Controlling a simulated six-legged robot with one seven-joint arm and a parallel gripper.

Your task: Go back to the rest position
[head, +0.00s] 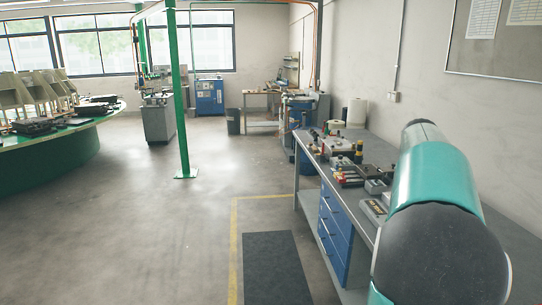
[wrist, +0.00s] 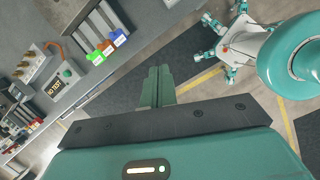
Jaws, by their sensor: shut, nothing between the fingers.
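My gripper (wrist: 158,87) shows in the wrist view, with its green fingers together and nothing between them. It is over the grey floor and a dark mat, just off the edge of the workbench. In the head view my teal and black arm fills the right side, and the gripper itself is not visible there.
The workbench (head: 334,239) with blue drawers runs along the right wall and carries tools and fixtures. A dark mat (head: 274,268) and yellow line are on the floor. A green post (head: 181,110) and the round green carousel (head: 45,165) stand left. The middle floor is clear.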

